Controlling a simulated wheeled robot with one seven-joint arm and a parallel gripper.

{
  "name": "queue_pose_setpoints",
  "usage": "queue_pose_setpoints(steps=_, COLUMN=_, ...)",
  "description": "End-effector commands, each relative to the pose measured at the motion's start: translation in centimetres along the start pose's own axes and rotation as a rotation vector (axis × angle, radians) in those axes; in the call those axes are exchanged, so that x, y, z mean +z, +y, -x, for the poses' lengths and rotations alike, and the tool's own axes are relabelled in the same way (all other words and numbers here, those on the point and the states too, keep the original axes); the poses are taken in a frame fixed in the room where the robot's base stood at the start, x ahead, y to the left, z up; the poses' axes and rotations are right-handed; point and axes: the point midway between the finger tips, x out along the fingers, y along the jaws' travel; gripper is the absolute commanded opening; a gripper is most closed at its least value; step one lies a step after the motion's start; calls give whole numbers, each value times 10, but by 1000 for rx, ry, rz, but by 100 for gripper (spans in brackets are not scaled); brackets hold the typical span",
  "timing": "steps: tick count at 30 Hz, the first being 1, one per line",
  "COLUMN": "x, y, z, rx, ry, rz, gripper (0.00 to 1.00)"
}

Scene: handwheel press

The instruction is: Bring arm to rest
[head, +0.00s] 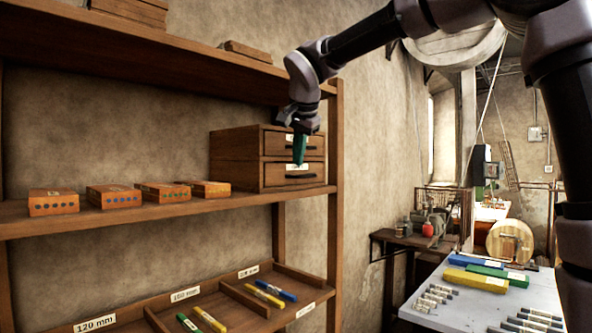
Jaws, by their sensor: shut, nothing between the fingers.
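My arm reaches in from the upper right and bends down at the wrist. My gripper (299,162) points downward with its green fingers together, shut and empty. It is in front of the small wooden drawer cabinet (236,160) on the middle shelf and covers part of the drawer fronts. Both drawers look closed. I cannot tell from this single view how far the fingers are from the cabinet.
Several orange-brown boxes (114,196) stand on the middle shelf (150,216). Below, a divided tray (230,307) holds coloured rods. At right, a grey table (440,318) bears blue, yellow and green bars and grey rods. A shelf post (334,220) stands right of the cabinet.

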Motion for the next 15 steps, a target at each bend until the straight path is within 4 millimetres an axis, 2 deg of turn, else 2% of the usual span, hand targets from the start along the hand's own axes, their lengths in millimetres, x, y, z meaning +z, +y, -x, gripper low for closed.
queue_pose_setpoints(steps=4, x=0, y=0, z=17, rx=-1, ry=1, rz=0, gripper=0)
queue_pose_setpoints(steps=11, x=-1, y=3, z=24, rx=2, ry=1, rz=1, gripper=0)
queue_pose_setpoints(steps=14, x=-10, y=25, z=29, rx=15, ry=5, rz=19, gripper=0)
queue_pose_setpoints(steps=15, x=-15, y=40, z=32, rx=25, ry=5, rz=31, gripper=0)
